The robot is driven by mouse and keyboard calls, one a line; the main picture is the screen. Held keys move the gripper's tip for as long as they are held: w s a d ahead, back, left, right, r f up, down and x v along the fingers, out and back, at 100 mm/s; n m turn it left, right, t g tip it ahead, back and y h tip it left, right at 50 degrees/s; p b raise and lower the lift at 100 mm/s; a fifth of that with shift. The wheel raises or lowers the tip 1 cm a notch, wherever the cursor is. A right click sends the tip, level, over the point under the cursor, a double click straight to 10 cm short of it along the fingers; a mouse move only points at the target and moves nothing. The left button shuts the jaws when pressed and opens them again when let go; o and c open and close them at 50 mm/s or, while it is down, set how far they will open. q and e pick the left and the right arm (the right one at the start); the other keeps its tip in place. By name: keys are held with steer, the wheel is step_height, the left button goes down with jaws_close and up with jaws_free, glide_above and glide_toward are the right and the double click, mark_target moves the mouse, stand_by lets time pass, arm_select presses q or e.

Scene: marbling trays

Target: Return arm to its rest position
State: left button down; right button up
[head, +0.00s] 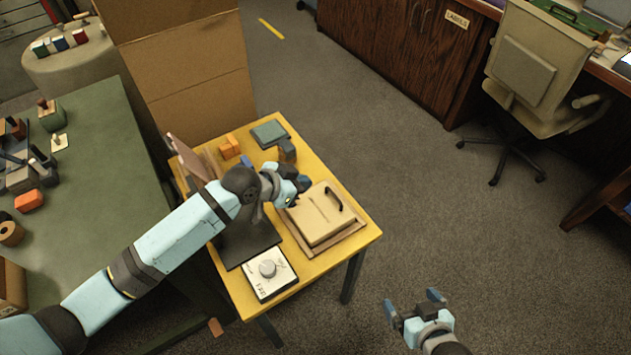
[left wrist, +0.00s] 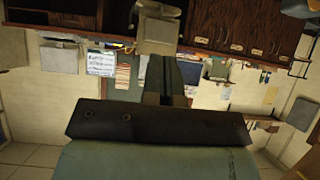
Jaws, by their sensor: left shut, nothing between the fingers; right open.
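My left arm reaches from the lower left across the yellow table. Its gripper (head: 297,188) is shut and empty, above the table beside a beige lidded box (head: 318,217) with a dark handle. In the left wrist view its closed fingers (left wrist: 165,80) show with nothing between them; whether they touch the box cannot be told. My right gripper (head: 416,305) is open and empty, over the carpet at the lower right, clear of the table.
A green table (head: 95,150) is at left.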

arm_select(q)
steer(key=s+a+f+n+t+y+p, duration=0.1)
steer(key=s+a+n+p, duration=0.1)
steer(key=s+a, duration=0.2)
steer(key=s+a+f+n+t+y+p, duration=0.1)
steer(key=s+a, duration=0.4)
steer(key=s, duration=0.6)
steer(key=s+a+f+n+t+y+p, duration=0.1)
steer(key=s+a+n+t+y+p, duration=0.1)
steer(key=s, duration=0.6)
steer(key=a+n+y+p, duration=0.1)
steer(key=a+n+p, duration=0.1)
steer(key=a, duration=0.1)
steer(key=shift+f+n+t+p, duration=0.25)
steer(key=shift+n+t+p, duration=0.05)
steer(key=shift+p, duration=0.1)
